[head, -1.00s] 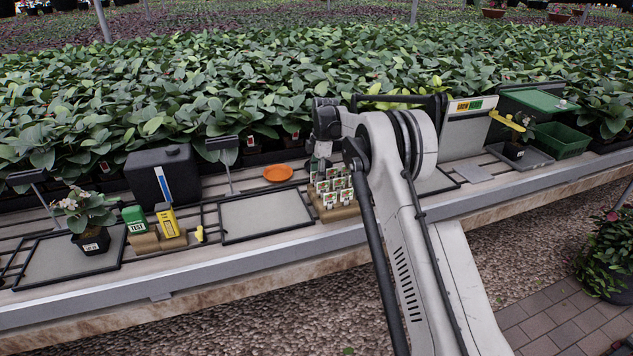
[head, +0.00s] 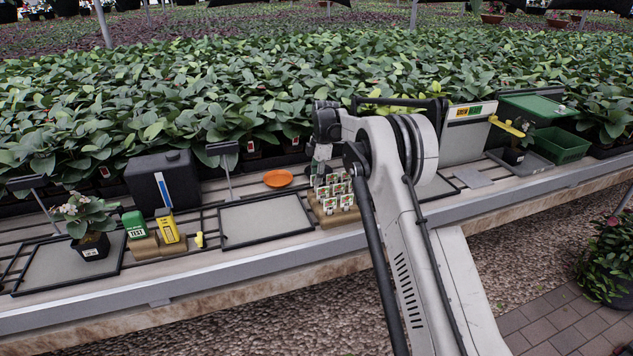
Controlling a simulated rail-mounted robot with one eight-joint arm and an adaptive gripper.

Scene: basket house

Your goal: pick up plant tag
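Several plant tags (head: 346,201), white with small red and green pictures, stand upright in rows in a brown block (head: 333,215) near the middle of the bench. My gripper (head: 320,166) points down at the back left of the tags, close above or among them. Its fingers are small in the picture and partly hidden by my wrist and the tags. I cannot tell whether they are open or shut, or whether they touch a tag. My arm covers the area just right of the block.
Left of the block lies a framed grey mat (head: 265,220), with an orange saucer (head: 278,178) behind it. Further left are a yellow box (head: 167,226), a green TEST box (head: 134,222) and a potted plant (head: 91,245). A green crate (head: 560,145) stands at the right.

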